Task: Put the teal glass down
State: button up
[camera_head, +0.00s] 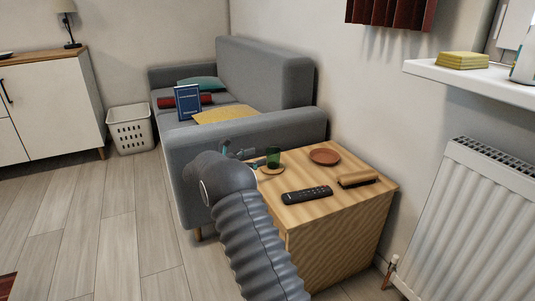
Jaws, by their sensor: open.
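The teal glass (273,156) stands upright at the back left of the wooden side table (302,215). It appears to rest on a small round tan coaster (271,170), though its base is small in the view. My gripper (256,158) is just left of the glass, partly hidden behind my grey arm. It is open, with its fingers close to the glass; I cannot tell whether they touch it.
A black remote (307,195), a terracotta plate (325,156) and a brown brush-like object (358,181) share the tabletop. A grey sofa (270,75) stands behind, a white radiator (490,215) to the right. A shelf (480,82) juts out above.

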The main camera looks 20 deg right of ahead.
jog(key=a, duration=0.5)
jog(key=s+r+m+g+y, duration=0.1)
jog(key=s+r+m+y, duration=0.35)
jog(key=s, duration=0.75)
jog(key=s+r+m+y, duration=0.4)
jog(key=s+r+m, duration=0.15)
jog(key=s, duration=0.65)
jog(key=s+a+f+m+t+y, duration=0.1)
jog(key=s+a+m+y, duration=0.3)
jog(key=s, duration=0.8)
jog(key=s+a+f+m+t+y, duration=0.1)
jog(key=s+a+m+t+y, duration=0.2)
jog(key=s, duration=1)
jog(key=a+m+y, duration=0.2)
jog(key=a, duration=0.2)
jog(key=shift+f, duration=0.1)
notch_tip(320, 180, up, 7)
jog(key=p, duration=0.7)
